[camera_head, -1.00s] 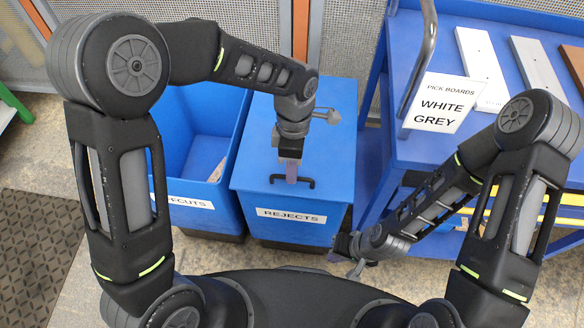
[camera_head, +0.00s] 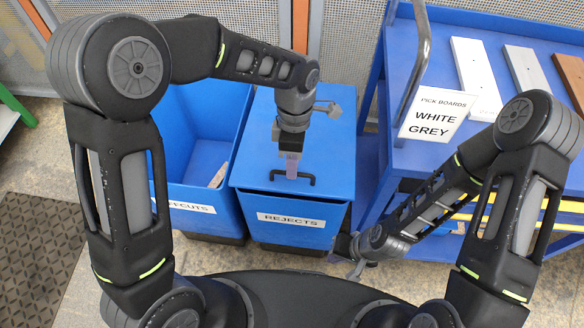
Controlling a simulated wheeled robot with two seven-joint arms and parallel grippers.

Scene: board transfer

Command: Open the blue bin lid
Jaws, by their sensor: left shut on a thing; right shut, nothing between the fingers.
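The blue bin labelled REJECTS (camera_head: 300,236) stands in the middle of the head view. Its flat blue lid (camera_head: 332,150) lies over it, with a dark gap showing under its front edge, so the front looks slightly raised. A dark handle (camera_head: 309,181) sits near the lid's front edge. My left gripper (camera_head: 291,168) reaches down from above and is shut on the handle; the fingers hide its middle. My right gripper (camera_head: 359,265) is shut and empty, low in front of the bin's right side; its fingertips are hard to make out.
An open blue OFFCUTS bin (camera_head: 190,222) stands directly left, with a pale piece inside. A blue cart (camera_head: 425,165) at right carries white, grey and brown boards and a PICK BOARDS sign (camera_head: 436,112) reading WHITE, GREY. A dark mat (camera_head: 40,245) lies at far left.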

